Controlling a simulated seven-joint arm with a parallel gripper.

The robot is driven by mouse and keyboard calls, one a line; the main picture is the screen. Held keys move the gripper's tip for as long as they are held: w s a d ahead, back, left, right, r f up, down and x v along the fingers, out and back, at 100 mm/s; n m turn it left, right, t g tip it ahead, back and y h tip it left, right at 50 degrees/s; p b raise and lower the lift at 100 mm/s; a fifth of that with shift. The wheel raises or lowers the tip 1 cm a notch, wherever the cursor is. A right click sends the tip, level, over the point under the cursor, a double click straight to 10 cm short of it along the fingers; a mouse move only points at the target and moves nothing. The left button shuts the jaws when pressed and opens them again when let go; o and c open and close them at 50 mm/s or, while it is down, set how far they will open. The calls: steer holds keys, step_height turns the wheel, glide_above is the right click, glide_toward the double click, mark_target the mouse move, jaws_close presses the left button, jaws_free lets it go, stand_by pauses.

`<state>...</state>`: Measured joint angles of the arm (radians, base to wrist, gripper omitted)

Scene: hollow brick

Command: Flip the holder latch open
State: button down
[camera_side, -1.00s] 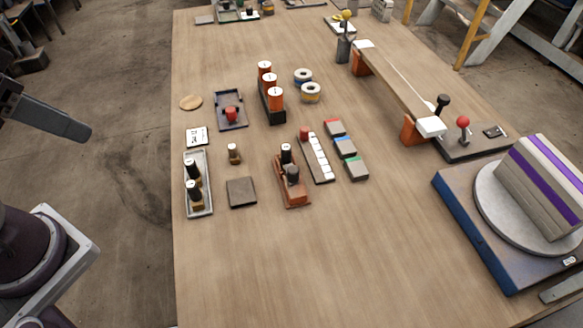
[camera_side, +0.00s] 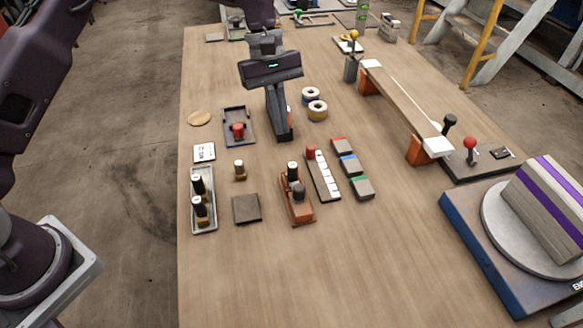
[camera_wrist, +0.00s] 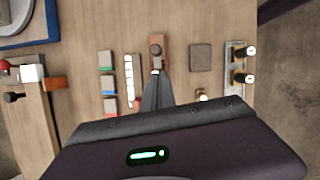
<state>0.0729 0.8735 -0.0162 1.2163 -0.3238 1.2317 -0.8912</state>
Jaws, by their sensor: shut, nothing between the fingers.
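A reddish-brown holder (camera_side: 297,212) stands on the table, carrying a small black bottle with a white cap (camera_side: 292,170) and a dark rounded knob (camera_side: 299,190). I cannot tell which part is the latch. In the wrist view the holder (camera_wrist: 165,60) lies just beyond the fingertips, which overlap its near end. My gripper (camera_side: 285,137) is shut and empty, pointing down above the table behind the holder, apart from it in the side view. It also shows in the wrist view (camera_wrist: 156,75).
My gripper hides most of the orange cylinder rack. Beside the holder are a white-keyed strip (camera_side: 324,178), coloured blocks (camera_side: 349,165), a dark square pad (camera_side: 246,208) and a tray (camera_side: 204,225) with two bottles. The table's front is clear.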

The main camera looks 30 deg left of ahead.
mark_target(297, 189)
steer(key=shift+w+d+f, duration=0.15)
steer(key=shift+f, duration=0.35)
steer(key=shift+w+d+f, duration=0.1)
steer(key=shift+f, duration=0.4)
steer(key=x, duration=1)
steer(key=shift+s+d, duration=0.1)
steer(key=shift+s, duration=0.1)
steer(key=shift+s+d+r, duration=0.1)
steer(key=shift+s+d, duration=1)
